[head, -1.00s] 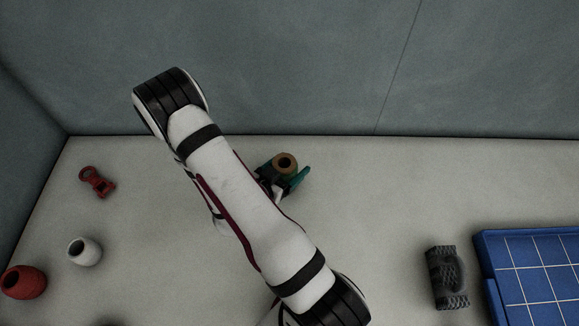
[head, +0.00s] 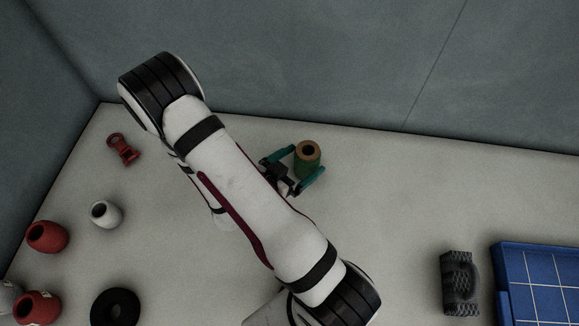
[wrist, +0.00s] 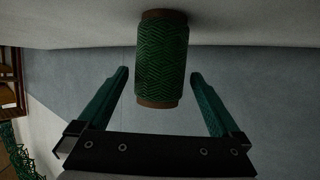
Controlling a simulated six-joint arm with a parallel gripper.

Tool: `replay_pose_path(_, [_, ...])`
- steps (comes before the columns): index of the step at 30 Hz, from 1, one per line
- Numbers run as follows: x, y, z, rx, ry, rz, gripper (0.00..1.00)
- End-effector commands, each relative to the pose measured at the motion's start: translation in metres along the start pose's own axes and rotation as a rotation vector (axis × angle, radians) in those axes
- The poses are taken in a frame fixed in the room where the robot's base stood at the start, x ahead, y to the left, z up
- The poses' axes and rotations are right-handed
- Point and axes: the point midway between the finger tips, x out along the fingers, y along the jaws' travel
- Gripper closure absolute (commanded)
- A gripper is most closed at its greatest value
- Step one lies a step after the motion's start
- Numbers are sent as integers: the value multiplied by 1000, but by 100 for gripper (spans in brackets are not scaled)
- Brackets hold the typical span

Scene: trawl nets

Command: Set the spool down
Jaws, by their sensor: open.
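The spool (head: 308,163) is wound with green twine and has brown ends. In the head view it stands upright on the pale table near the back wall. It also shows in the wrist view (wrist: 161,62), ahead of and between the fingertips. My gripper (head: 306,164) has teal fingers spread apart, one on each side of the spool. In the wrist view the open gripper (wrist: 158,78) shows a clear gap between each finger and the spool. Nothing is held.
A blue gridded tray (head: 508,285) lies at the right, with a dark grey bundle (head: 459,283) beside it. A red shackle-like part (head: 123,149), a white pot (head: 106,214), red pots (head: 47,237) and a black ring (head: 115,307) stand at the left. The table right of the spool is clear.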

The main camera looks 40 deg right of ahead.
Motion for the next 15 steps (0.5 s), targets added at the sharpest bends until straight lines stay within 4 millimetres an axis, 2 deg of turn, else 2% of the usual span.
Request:
replay_pose_path(1, [-12,-1,0,0,-1,-7,0])
replay_pose_path(6, [-48,-1,0,1,0,-5,0])
replay_pose_path(11, [-66,-2,1,7,-13,-7,0])
replay_pose_path(13, [-72,-16,9,56,-113,-46,0])
replay_pose_path(14, [-78,-29,15,90,-195,-84,0])
replay_pose_path(15, [-90,-52,23,137,-339,-157,0])
